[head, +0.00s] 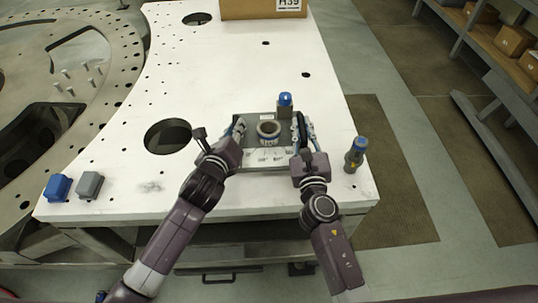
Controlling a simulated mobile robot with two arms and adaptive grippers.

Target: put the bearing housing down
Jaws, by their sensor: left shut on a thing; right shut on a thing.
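The bearing housing (268,129) is a ring-shaped part with a light rim and a dark bore. It sits in the middle of a grey tray-like piece (257,118) near the front of the white plate. My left gripper (238,127) is shut at the left side of this piece. My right gripper (303,130) is shut at its right side. The fingers partly hide both sides, so I cannot tell exactly which edge each one grips. I cannot tell whether the grey piece touches the plate.
The white plate (240,65) has a large hole (167,136) left of my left gripper. A blue-topped bottle (355,154) stands at right, another blue-topped item (285,100) behind the housing. Blue (57,187) and grey (89,185) blocks lie front left. A cardboard box (250,9) is at the back.

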